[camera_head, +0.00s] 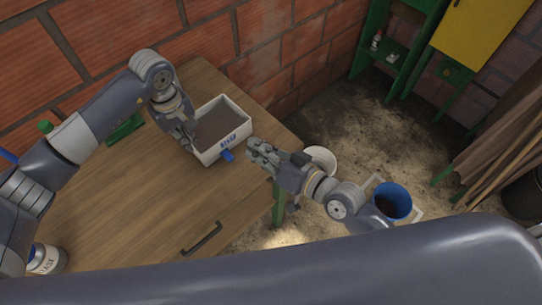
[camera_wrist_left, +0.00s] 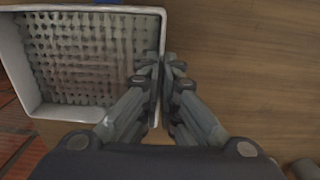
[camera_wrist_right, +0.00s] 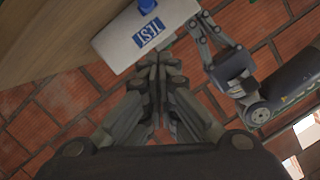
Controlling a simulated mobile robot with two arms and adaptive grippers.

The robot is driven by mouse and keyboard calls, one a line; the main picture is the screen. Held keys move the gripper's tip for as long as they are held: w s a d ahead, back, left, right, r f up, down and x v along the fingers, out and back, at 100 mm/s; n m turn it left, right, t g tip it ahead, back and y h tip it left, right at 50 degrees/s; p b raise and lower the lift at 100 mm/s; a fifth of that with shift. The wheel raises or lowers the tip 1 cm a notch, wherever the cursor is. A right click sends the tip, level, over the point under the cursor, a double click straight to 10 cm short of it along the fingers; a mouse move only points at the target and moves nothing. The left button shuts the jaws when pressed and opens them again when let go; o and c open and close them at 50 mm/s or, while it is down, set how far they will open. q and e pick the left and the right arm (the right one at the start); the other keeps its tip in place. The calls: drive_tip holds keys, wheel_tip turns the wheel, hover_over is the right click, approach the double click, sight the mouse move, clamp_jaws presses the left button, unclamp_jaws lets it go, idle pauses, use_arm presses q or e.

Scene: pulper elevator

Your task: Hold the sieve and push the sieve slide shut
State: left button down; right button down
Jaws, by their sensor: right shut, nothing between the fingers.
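The sieve is a white rectangular box (camera_head: 210,155) with a dark mesh floor, standing on the wooden table. Its labelled front wall shows in the right wrist view (camera_wrist_right: 112,44). The slide's blue tab (camera_head: 227,156) sticks out below the label; it also shows in the right wrist view (camera_wrist_right: 148,6). My left gripper (camera_head: 192,146) is shut on a side wall of the sieve, one finger inside and one outside, as the left wrist view (camera_wrist_left: 160,68) shows. My right gripper (camera_head: 253,148) is shut and empty, just right of the tab, with a small gap seemingly between them.
The wooden table (camera_head: 150,190) is mostly clear in front of the sieve. A labelled jar (camera_head: 46,259) stands at its front left. A brick wall (camera_head: 260,45) is behind. A blue bucket (camera_head: 393,200) stands on the floor at the right.

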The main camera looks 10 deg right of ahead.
use_arm(q)
drive_tip(key=shift+s+f, duration=0.25)
drive_tip(key=shift+f, duration=0.1)
use_arm(e)
drive_tip(key=shift+v, duration=2.4)
use_arm(q)
drive_tip(key=c, duration=1.8)
unclamp_jaws()
drive_tip(key=shift+w, duration=0.1)
drive_tip(key=shift+o, duration=0.4)
use_arm(e)
drive_tip(key=shift+w+a, duration=0.1)
use_arm(q)
drive_tip(key=shift+w+r, duration=0.15)
drive_tip(key=shift+w+r, duration=0.1)
drive_tip(key=shift+r, duration=0.25)
wheel_tip(320, 180, up, 11)
drive_tip(key=shift+s, duration=0.2)
